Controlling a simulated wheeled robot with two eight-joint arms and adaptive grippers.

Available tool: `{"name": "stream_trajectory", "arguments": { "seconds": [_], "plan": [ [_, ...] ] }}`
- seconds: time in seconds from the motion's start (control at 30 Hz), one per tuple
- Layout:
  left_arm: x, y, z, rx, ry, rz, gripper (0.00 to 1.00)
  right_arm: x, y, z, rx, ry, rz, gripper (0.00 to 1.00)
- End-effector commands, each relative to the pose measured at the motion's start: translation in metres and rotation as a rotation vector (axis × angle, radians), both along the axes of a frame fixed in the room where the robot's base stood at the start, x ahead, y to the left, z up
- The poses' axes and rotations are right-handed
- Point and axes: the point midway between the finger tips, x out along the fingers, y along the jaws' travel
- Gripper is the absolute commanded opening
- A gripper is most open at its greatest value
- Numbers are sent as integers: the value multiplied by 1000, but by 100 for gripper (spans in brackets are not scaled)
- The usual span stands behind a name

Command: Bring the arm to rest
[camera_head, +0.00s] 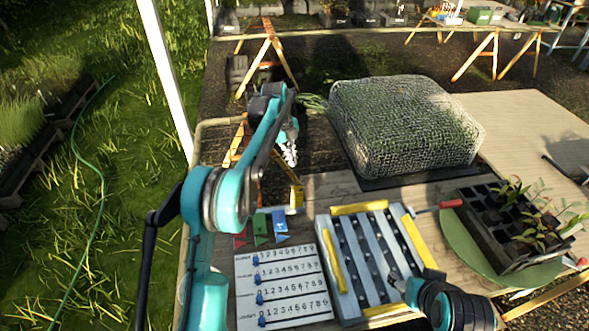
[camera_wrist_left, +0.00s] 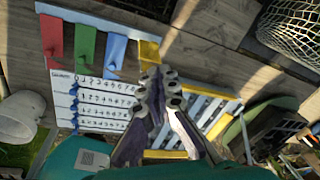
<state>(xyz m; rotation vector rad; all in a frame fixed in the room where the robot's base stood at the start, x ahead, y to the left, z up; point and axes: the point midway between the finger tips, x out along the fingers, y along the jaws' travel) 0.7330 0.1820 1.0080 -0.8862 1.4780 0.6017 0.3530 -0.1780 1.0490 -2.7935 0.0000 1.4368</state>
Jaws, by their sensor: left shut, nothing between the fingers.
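My left arm comes in from the left in the head view, teal and black, and bends at a raised elbow. My left gripper (camera_head: 289,155) hangs above the back left edge of the wooden table. Its fingers are together with nothing between them. The wrist view shows the closed fingertips (camera_wrist_left: 161,76) over the bare planks and colored tags, apart from them. Part of my right arm shows at the lower right in the head view, low over the front of the slatted tray. The state of its fingers is unclear.
A white number board (camera_head: 283,286) with blue sliders lies beside the slatted tray (camera_head: 337,262). Red, blue and green tags (camera_head: 260,224) stand behind it. A mesh-covered block (camera_head: 405,125) stands behind. A black seedling tray (camera_head: 490,238) sits on a green disc (camera_head: 458,240) at right.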

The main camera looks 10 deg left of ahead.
Motion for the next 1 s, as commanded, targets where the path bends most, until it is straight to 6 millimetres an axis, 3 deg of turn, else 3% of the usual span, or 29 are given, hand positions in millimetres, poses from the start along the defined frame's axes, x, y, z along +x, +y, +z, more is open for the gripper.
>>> {"name": "stream_trajectory", "arguments": {
  "seconds": [0.27, 0.47, 0.6, 0.73, 1.0],
  "plan": [
    [-3, 2, 12, 1, -2, 20, 0, 0, 0, 0, 0, 0, 0, 60],
    [-35, -1, 51, 5, -24, 259, 0, 0, 0, -1, 0, 0, 0, 60],
    [-79, -4, 84, -10, -56, 542, 0, 0, 0, -1, 0, 0, 0, 60],
    [-126, -6, 105, -48, -87, 806, 0, 0, 0, -2, 0, 0, 0, 60],
    [-233, -7, 113, -194, -144, 1336, 0, 0, 0, -4, 0, 0, 0, 60]
  ]
}}
